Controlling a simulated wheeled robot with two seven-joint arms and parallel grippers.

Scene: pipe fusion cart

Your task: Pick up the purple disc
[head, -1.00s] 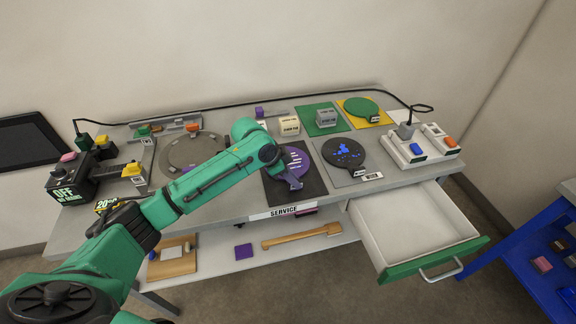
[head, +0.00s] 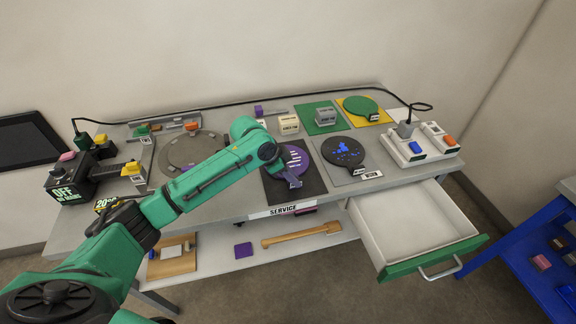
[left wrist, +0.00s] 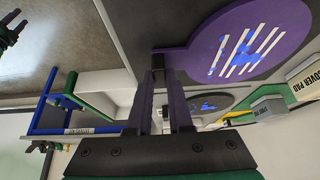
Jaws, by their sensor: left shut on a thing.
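The purple disc (head: 298,156) has pale stripes and lies over the dark mat (head: 311,183) at the middle front of the cart top. In the left wrist view the disc (left wrist: 270,38) shows large, with white stripes, blue specks and a short tab toward my gripper. My left gripper (head: 294,183) is at the disc's front edge. In the left wrist view its two fingers (left wrist: 160,78) are shut on the tab. I cannot tell whether the disc touches the mat.
A black disc with blue marks (head: 344,152) lies just right, and a green disc (head: 361,106) lies behind on yellow. A round grey plate (head: 192,151) is left, behind my arm. An open drawer (head: 415,232) juts out at the front right. A black cable runs along the back.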

